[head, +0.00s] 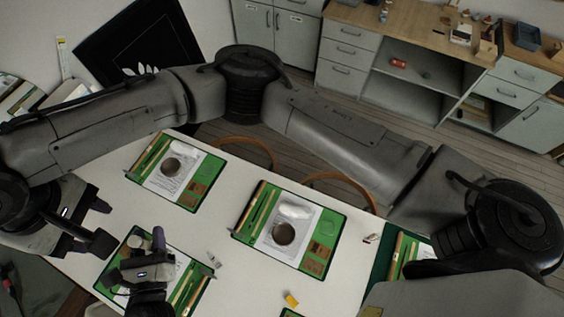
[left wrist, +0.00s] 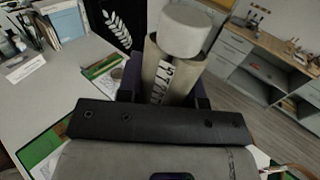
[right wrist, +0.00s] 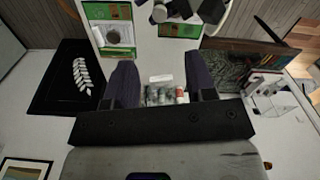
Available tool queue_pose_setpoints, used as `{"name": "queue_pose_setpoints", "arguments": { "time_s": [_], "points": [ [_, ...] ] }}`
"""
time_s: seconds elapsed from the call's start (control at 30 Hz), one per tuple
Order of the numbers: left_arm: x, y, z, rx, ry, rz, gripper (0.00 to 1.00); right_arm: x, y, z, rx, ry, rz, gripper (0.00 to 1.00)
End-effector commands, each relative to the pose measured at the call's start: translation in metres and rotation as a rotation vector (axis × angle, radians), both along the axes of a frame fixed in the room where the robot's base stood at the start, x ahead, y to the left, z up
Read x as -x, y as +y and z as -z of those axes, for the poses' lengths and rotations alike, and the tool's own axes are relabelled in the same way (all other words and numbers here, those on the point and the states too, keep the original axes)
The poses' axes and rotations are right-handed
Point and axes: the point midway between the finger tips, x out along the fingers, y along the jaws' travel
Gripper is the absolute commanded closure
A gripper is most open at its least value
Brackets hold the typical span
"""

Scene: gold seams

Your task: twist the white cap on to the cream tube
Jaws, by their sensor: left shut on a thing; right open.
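The cream tube (left wrist: 160,78) stands between the fingers of my left gripper (left wrist: 165,92) in the left wrist view, with dark printed marks on its side. The white cap (left wrist: 185,30) is at the tube's upper end, a little right of its middle. I cannot tell how firmly it is seated. In the head view my left gripper (head: 147,252) is over the near green mat, and the tube and cap are hard to make out there. My right gripper (head: 104,225) is open and empty to the left of it; its spread fingers show in the right wrist view (right wrist: 162,85).
The white table (head: 225,217) carries green mats, one in the middle (head: 335,235) and one at the far left (head: 205,190), with papers and round dark discs. A small yellow block (head: 291,299) lies near the front. Cabinets (head: 350,50) stand behind.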

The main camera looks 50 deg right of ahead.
Motion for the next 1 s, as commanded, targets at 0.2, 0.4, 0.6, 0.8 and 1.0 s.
{"name": "queue_pose_setpoints", "arguments": {
  "time_s": [0.2, 0.4, 0.6, 0.8, 1.0],
  "points": [
    [0.0, 0.0, 0.0, 0.0, 0.0, 0.0, 1.0, -0.002, -0.003, 0.02, -0.07, -0.049, 0.039, 0.49],
    [0.0, 0.0, 0.0, 0.0, 0.0, 0.0, 1.0, -0.011, -0.019, 0.049, -0.209, -0.16, 0.181, 0.49],
    [0.0, 0.0, 0.0, 0.0, 0.0, 0.0, 1.0, -0.029, -0.054, 0.103, -0.29, -0.208, 0.356, 0.49],
    [0.0, 0.0, 0.0, 0.0, 0.0, 0.0, 1.0, -0.031, -0.093, 0.172, -0.308, -0.225, 0.469, 0.49],
    [0.0, 0.0, 0.0, 0.0, 0.0, 0.0, 1.0, 0.003, -0.101, 0.213, -0.376, -0.222, 0.405, 0.49]
  ]
}}
